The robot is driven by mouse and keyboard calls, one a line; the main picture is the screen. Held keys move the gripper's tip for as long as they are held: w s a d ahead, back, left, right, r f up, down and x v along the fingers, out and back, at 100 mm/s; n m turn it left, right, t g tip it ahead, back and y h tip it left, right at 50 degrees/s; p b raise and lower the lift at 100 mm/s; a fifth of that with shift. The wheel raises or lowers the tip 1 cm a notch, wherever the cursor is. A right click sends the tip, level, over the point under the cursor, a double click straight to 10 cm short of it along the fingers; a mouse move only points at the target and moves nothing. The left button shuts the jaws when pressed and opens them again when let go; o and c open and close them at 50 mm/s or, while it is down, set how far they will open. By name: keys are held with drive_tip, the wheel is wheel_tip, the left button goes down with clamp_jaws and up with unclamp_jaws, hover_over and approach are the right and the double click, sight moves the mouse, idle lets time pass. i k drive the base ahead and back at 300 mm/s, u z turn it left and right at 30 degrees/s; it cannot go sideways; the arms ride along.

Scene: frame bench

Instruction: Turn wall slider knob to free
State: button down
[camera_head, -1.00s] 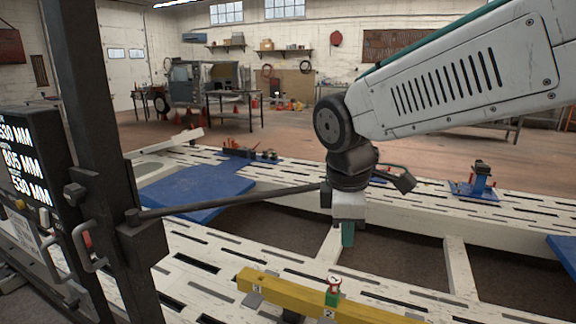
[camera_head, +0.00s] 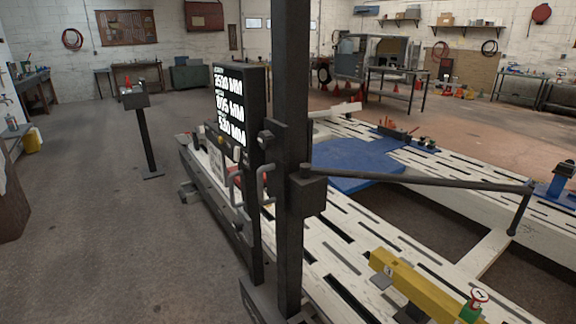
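My gripper is not in view. A black upright column (camera_head: 293,60) stands in the middle, with a dark sliding block (camera_head: 312,193) on it and a long dark rod reaching right. A small dark knob (camera_head: 266,139) shows on the column's left side, above two grey loop handles (camera_head: 265,185). A yellow beam (camera_head: 420,283) at the lower right carries a green block with a round red-rimmed knob (camera_head: 479,297) with a white face. I cannot tell which of these is the wall slider knob, or its setting.
A black display panel (camera_head: 230,108) with white MM readings stands left of the column. A white slotted bench (camera_head: 345,262) with blue plates (camera_head: 350,160) fills the right. A post with a box (camera_head: 140,115) stands at the left. The grey floor between is clear.

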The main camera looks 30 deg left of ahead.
sight(265, 139)
drive_tip(key=u, duration=1.35)
drive_tip(key=k, duration=0.45)
drive_tip(key=z, duration=0.35)
drive_tip(key=i, duration=0.7)
drive_tip(key=u, duration=1)
